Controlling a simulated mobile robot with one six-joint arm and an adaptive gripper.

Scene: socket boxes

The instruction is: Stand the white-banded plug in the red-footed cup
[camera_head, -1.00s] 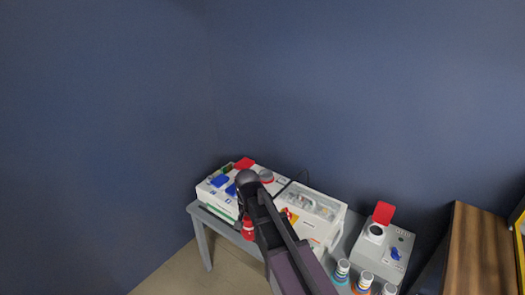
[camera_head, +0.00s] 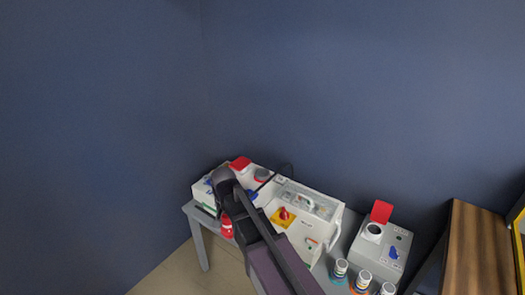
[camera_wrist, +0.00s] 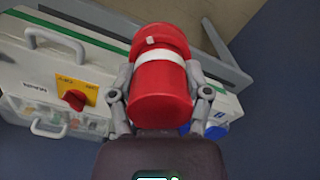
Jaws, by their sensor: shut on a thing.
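The white-banded plug is a red cylinder with a white band; it fills the middle of the wrist view (camera_wrist: 160,95) and shows small in the head view (camera_head: 227,229). My gripper (camera_wrist: 161,84) is shut on it, one finger on each side. The plug is in front of the white box at the table's left end. Several small striped cups stand at the table's front right; one has an orange-looking foot (camera_head: 361,281), one a teal-looking foot (camera_head: 340,270). A further one is cut off by the lower edge. I cannot tell which is red-footed.
A white case (camera_head: 316,212) with a handle and a red knob on a yellow plate (camera_head: 283,216) stands mid-table. A grey box (camera_head: 391,253) with a raised red lid (camera_head: 381,212) stands right. A wooden surface (camera_head: 476,255) lies farther right. My arm covers part of the table.

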